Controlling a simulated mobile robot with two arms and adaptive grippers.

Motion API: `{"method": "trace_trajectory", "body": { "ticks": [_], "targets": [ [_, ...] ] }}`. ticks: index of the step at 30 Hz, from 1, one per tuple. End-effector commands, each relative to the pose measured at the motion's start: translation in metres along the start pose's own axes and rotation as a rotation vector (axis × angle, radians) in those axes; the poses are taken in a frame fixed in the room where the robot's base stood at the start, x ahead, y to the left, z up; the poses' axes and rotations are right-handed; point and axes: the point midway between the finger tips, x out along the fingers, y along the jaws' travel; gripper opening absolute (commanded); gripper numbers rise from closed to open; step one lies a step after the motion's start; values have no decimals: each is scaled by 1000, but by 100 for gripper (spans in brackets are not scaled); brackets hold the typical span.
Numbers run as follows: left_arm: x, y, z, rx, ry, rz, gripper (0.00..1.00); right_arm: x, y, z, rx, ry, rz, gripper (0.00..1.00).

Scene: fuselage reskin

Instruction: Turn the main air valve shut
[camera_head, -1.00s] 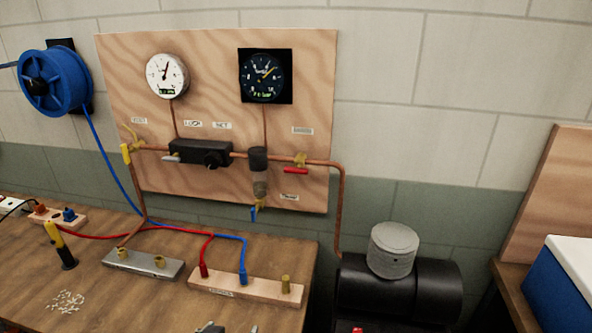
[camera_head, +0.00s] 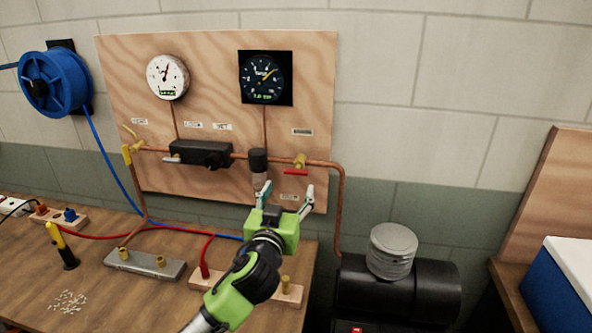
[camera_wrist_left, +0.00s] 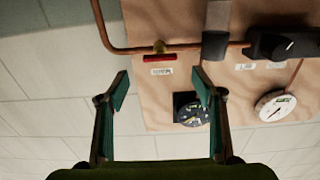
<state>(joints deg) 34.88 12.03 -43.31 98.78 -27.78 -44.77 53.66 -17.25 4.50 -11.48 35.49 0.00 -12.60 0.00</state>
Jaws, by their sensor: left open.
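A valve with a brass body (camera_head: 300,161) and a red lever (camera_head: 295,172) sits on the copper pipe at the right of the wooden panel. The lever lies level, along the pipe. A small label, too blurred to read, is above it. My left gripper (camera_head: 287,191) is open and empty just below the lever, fingers pointing up. In the left wrist view, the red lever (camera_wrist_left: 160,57) shows beyond the gap between the open fingers (camera_wrist_left: 160,84), apart from them. My right gripper is not in view.
The panel (camera_head: 225,85) also carries a white gauge (camera_head: 167,76), a dark gauge (camera_head: 265,77), a black regulator (camera_head: 200,152) and a yellow-handled valve (camera_head: 127,155). A black tank (camera_head: 410,290) stands at the lower right. The wall right of the panel is clear.

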Motion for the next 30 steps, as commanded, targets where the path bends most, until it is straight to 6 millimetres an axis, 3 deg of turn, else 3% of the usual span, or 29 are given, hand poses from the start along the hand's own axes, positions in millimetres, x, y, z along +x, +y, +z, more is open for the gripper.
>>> {"method": "trace_trajectory", "body": {
  "ticks": [15, 22, 30],
  "targets": [
    [77, 0, -1, 2, -1, -1, 61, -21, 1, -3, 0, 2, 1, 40],
    [94, 0, 0, 1, 0, 0, 61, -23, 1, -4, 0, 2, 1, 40],
    [99, 0, 0, 0, -1, 0, 61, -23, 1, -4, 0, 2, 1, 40]
  ]
}}
